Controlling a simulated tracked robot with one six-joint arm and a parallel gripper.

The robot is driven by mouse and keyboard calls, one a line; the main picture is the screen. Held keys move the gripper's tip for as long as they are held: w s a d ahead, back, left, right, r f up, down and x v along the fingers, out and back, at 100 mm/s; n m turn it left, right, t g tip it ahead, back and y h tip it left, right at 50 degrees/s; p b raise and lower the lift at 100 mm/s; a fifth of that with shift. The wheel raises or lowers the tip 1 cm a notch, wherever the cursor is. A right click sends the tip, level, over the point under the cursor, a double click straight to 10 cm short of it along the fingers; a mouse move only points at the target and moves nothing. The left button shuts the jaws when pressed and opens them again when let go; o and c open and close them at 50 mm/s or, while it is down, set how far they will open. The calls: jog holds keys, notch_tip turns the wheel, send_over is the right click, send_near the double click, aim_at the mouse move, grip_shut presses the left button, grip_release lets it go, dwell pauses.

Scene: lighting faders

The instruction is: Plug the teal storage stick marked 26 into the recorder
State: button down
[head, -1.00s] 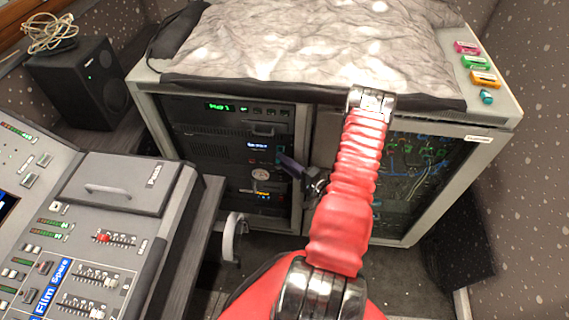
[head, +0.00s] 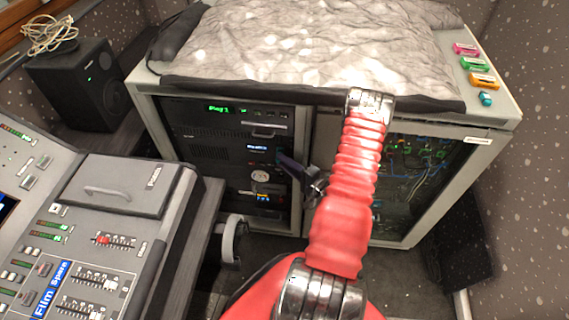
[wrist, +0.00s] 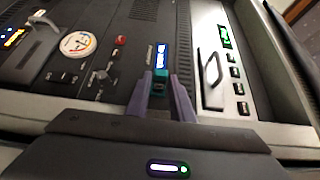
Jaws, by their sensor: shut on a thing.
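My gripper (wrist: 160,98) is shut on a small teal stick (wrist: 160,86), which shows between its purple fingertips in the wrist view. The stick's far end is close to the recorder's (wrist: 128,62) dark front, just below a small lit blue display. I cannot tell whether its tip is in a port, and no number is readable on it. In the head view, my gripper (head: 283,160) is at the right side of the recorder (head: 245,150) in the rack, and the stick is mostly hidden.
Pink (head: 466,48), green (head: 474,64) and orange (head: 485,81) sticks and a small teal piece (head: 486,98) lie on the rack top's right edge. A grey blanket (head: 310,45) covers the top. The mixing desk (head: 110,190) stands at left.

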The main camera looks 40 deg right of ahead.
jog(key=shift+w+d, duration=0.2)
jog(key=shift+d, duration=0.1)
dwell(0.8)
jog(key=c, duration=1.5)
grip_release()
jog(key=shift+a, duration=0.1)
jog(key=shift+o, duration=0.2)
jog(key=shift+s, duration=0.15)
jog(key=s, duration=1.3)
jog(key=shift+s+d, duration=0.3)
jog(key=shift+d, duration=0.05)
